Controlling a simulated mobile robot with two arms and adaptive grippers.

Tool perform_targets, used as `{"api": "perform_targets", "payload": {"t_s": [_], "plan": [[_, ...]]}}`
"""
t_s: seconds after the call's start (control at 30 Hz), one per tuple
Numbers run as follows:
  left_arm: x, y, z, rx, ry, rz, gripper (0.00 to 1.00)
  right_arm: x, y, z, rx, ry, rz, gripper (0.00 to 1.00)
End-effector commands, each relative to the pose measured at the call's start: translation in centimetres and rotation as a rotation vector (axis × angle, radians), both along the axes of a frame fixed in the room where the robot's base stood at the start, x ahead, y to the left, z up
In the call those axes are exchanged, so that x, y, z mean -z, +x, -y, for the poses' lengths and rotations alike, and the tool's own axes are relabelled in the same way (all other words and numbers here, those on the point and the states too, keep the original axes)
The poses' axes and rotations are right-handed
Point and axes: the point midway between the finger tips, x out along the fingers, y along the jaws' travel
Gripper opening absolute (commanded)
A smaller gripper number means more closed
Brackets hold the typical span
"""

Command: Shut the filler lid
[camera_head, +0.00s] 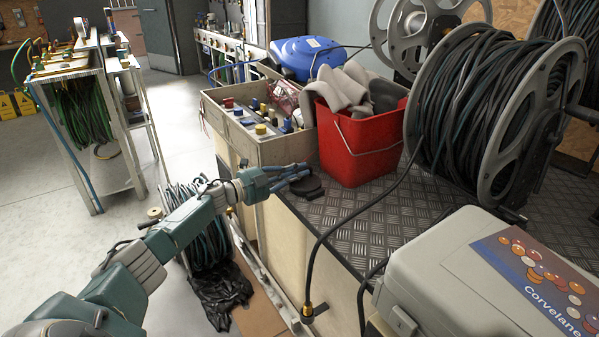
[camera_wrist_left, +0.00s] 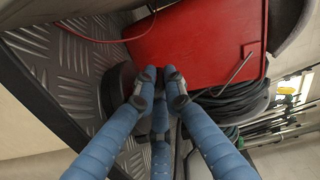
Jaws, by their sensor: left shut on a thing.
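The filler lid (camera_head: 308,188) is a small dark round piece on the chequer-plate top, in front of the red bucket. In the left wrist view a dark round body, which looks like the lid (camera_wrist_left: 117,88), is just left of my fingertips. My left gripper (camera_head: 300,174) reaches in from the left, at the lid's edge. In the left wrist view its blue fingers (camera_wrist_left: 160,78) are close together, shut on the lid; the contact itself is partly hidden by the fingers. Whether the lid is fully down I cannot tell. My right gripper is not in view.
The red bucket (camera_head: 362,148) with grey cloths stands just behind the lid. A crate of fittings (camera_head: 240,142) is to its left. A large hose reel (camera_head: 500,110) and a grey case (camera_head: 470,265) are to the right. A black hose (camera_head: 340,218) hangs over the top's edge.

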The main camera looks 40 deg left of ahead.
Motion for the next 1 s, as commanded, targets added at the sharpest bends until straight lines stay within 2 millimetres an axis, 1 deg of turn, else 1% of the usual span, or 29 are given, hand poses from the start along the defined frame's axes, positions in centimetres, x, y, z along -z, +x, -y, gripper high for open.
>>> {"api": "perform_targets", "payload": {"t_s": [0.03,0.4,0.43,0.5,0.83,0.93,1.0], "plan": [[1.1,-0.3,0.1,0.006,0.005,-0.017,0.0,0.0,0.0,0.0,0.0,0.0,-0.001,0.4],[1.1,-0.3,0.2,0.007,0.004,-0.018,0.0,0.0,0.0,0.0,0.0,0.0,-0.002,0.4],[1.1,-0.3,0.2,0.007,0.004,-0.018,0.15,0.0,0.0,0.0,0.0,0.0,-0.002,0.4],[1.1,-0.3,0.2,0.006,0.005,-0.018,0.28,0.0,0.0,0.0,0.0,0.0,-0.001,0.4],[0.5,-0.2,0.0,0.002,0.001,-0.009,0.28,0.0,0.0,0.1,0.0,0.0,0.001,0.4],[0.4,-0.7,-0.3,0.001,0.0,-0.009,0.28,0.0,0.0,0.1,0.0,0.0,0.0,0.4],[0.5,-1.5,-0.6,0.001,0.002,-0.009,0.28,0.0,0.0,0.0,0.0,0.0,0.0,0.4]]}}
